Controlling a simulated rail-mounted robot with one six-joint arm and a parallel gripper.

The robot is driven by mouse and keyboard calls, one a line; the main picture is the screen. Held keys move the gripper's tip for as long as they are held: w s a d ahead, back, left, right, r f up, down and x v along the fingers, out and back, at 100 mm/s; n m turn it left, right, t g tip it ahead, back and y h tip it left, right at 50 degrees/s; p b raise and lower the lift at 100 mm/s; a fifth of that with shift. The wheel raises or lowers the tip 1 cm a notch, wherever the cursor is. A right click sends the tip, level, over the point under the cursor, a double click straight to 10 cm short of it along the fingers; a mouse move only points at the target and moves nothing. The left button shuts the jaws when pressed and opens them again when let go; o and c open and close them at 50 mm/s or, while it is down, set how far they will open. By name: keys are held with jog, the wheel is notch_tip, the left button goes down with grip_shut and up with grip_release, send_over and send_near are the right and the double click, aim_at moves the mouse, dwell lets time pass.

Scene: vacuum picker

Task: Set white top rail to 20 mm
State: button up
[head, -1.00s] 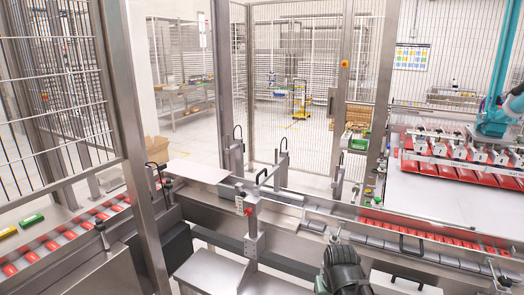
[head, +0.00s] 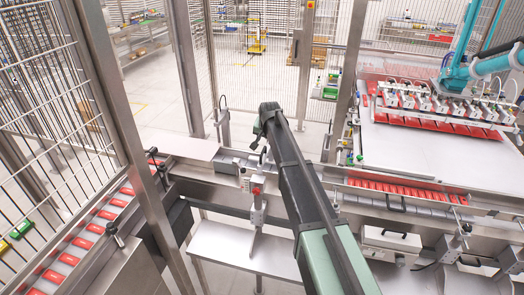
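My arm (head: 312,205) reaches from the bottom edge up to the middle of the head view, over the conveyor line. Its dark elbow (head: 268,118) is near the centre; I cannot make out my gripper's fingers. A long metal guide rail (head: 425,187) runs along the conveyor right of my arm, by a row of red packs (head: 385,187). I cannot tell whether this is the white top rail, and no 20 mm mark can be read. A metal post (head: 258,212) with a small red-and-white box (head: 246,184) stands just left of my arm.
A teal picker robot (head: 455,75) stands at the right, above a white belt (head: 415,150) with red packs. A wire-fence post (head: 135,125) stands at left, beside a conveyor of red packs (head: 68,258). A pale shelf (head: 225,250) is below the line.

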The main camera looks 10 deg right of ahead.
aim_at(264, 150)
jog(key=b+x, duration=0.6)
jog(key=x, duration=0.2)
jog(key=shift+f, duration=0.25)
jog(key=shift+d+r, duration=0.1)
jog(key=shift+r, duration=0.1)
grip_shut()
jog(key=shift+f+b, duration=1.2)
jog(key=shift+b, duration=0.05)
jog(key=shift+s+r, duration=0.15)
jog(key=shift+r, duration=0.1)
